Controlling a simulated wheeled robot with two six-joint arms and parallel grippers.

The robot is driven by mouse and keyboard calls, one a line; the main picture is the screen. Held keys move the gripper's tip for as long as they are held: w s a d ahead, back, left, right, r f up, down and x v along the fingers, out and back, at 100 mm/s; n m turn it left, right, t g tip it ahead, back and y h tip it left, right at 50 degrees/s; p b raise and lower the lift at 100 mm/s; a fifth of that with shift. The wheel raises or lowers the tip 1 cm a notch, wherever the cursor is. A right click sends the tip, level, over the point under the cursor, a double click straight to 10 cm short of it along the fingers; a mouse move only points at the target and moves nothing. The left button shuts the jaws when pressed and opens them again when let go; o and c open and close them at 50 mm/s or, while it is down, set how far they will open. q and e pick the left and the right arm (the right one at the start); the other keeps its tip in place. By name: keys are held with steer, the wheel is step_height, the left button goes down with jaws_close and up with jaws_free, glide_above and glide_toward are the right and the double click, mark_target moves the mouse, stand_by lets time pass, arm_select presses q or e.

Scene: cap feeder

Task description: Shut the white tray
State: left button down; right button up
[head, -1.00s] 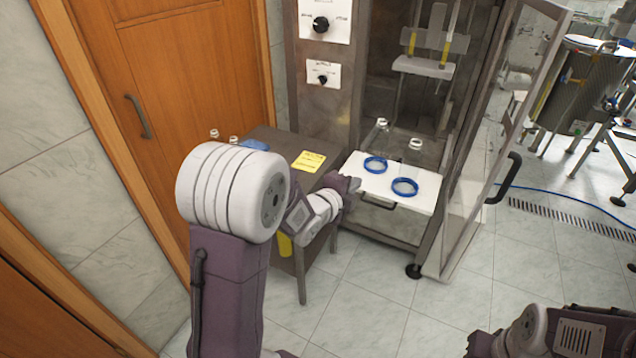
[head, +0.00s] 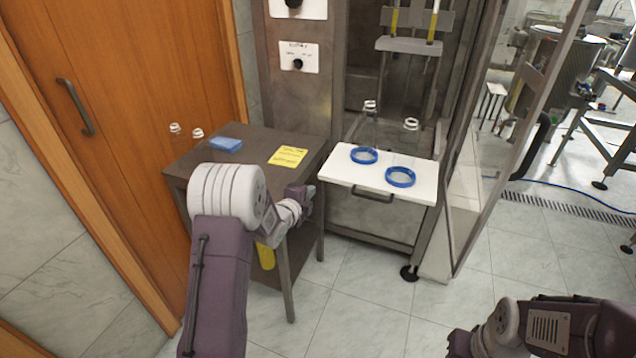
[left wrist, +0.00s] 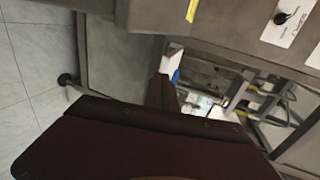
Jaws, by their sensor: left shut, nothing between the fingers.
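The white tray (head: 340,178) sticks out of the front of the metal machine in the head view, with a dark handle (head: 372,196) on its front edge. Two blue rings (head: 400,177) lie on it, and clear bottles with white necks (head: 411,125) stand behind them. My left gripper (head: 306,192) is shut and empty, just left of the tray's left front corner and close to the side table's edge. In the left wrist view the dark gripper body (left wrist: 140,140) covers much of the picture. My right arm shows at the lower right; its fingers are out of view.
A dark side table (head: 250,150) stands left of the machine, with a yellow note (head: 288,156), a blue item (head: 226,144) and clear bottles (head: 197,134). The machine's glass door (head: 500,130) stands open on the right. The floor in front is clear.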

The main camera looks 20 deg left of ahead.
mark_target(322, 177)
arm_select(q)
steer(key=x, duration=0.6)
steer(key=shift+w+r+b, duration=0.2)
steer(key=shift+w+b, duration=0.05)
steer(key=shift+b, duration=0.1)
steer(key=shift+w, duration=0.65)
steer(key=shift+r, duration=0.1)
